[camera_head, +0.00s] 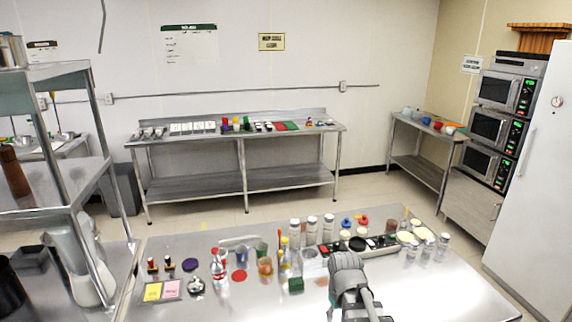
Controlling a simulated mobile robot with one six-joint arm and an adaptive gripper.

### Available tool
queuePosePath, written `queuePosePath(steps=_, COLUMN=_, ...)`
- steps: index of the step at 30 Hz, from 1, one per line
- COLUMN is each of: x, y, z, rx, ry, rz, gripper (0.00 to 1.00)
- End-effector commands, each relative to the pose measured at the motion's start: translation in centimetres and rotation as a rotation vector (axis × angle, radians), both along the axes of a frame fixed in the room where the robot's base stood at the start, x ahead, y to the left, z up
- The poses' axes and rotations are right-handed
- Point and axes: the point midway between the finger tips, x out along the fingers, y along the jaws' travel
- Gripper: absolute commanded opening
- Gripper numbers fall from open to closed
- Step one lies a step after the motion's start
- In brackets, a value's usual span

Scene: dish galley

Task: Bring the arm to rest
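A grey part of my arm rises from the bottom edge, right of the middle, in front of the near steel table (440,285). It bends at a rounded joint and hides a piece of the tabletop. I cannot make out gripper fingers in this view. Nothing is seen held by the arm.
Behind the arm, the near table carries white-capped jars (312,230), a green block (296,285), a dark rack (365,245) and a red disc (239,276). Steel shelves (60,180) stand left. The table's front right is bare. A long bench (240,182) stands along the back wall.

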Motion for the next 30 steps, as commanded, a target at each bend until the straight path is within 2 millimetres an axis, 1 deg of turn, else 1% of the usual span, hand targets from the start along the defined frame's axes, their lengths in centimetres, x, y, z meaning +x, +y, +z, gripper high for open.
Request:
queuePosePath(steps=1, x=-1.0, y=-0.6, z=-0.7, rx=0.000, ry=0.000, rz=-0.068, gripper=0.60)
queuePosePath(steps=3, x=-1.8, y=-1.2, z=-1.1, rx=0.000, ry=0.000, rz=-0.160, gripper=0.60)
queuePosePath(steps=6, x=-2.6, y=-1.8, z=-1.4, rx=0.000, ry=0.000, rz=-0.261, gripper=0.60)
queuePosePath(steps=10, x=-3.1, y=-2.3, z=-1.7, rx=0.000, ry=0.000, rz=-0.340, gripper=0.60)
queuePosePath(steps=14, x=-3.2, y=-2.5, z=-1.7, rx=0.000, ry=0.000, rz=-0.365, gripper=0.60)
queuePosePath(steps=30, x=-3.2, y=-2.4, z=-1.6, rx=0.000, ry=0.000, rz=-0.362, gripper=0.60)
